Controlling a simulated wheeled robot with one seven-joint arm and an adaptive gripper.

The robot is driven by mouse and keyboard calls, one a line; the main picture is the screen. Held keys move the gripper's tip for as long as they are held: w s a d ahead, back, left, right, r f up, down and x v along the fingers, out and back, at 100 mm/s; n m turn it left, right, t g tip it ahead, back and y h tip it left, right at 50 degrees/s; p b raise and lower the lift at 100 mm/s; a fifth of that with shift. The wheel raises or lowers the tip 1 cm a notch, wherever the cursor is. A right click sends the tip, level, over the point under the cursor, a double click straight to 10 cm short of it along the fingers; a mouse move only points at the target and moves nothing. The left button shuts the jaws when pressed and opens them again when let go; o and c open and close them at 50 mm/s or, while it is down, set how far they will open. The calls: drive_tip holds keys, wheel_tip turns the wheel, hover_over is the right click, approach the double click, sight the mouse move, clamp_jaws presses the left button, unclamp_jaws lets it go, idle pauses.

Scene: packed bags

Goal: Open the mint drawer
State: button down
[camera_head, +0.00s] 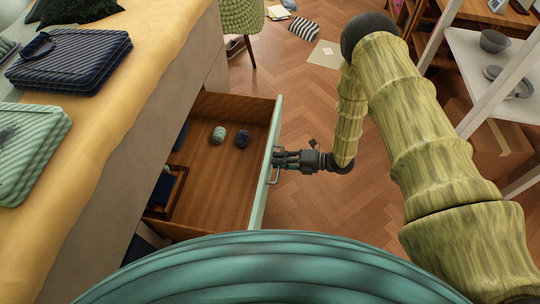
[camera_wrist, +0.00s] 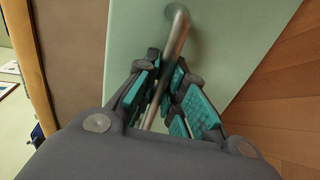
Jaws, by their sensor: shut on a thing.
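The mint drawer (camera_head: 266,165) is pulled well out from under the bed in the head view. Its mint front panel also fills much of the wrist view (camera_wrist: 230,35). A metal bar handle (camera_wrist: 175,45) is fixed to this front. My gripper (camera_head: 278,160) is at the outer side of the front, and in the wrist view its teal-padded fingers (camera_wrist: 168,88) are closed around the handle from both sides. The drawer's wooden inside (camera_head: 215,165) shows a pale green rolled item (camera_head: 218,134), a dark blue rolled item (camera_head: 242,138) and a dark frame (camera_head: 172,190).
The bed (camera_head: 165,60) with a yellow cover is on the left, bearing folded striped textiles. A green chair (camera_head: 243,18) stands behind the drawer. White shelves (camera_head: 490,75) are at the right. Wooden floor (camera_head: 310,215) is free right of the drawer.

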drive_tip(key=shift+v, duration=0.8)
drive_tip(key=shift+f, duration=0.15)
drive_tip(key=c, duration=1.5)
unclamp_jaws()
drive_tip(key=v, duration=1.2)
drive_tip(key=shift+f, duration=0.1)
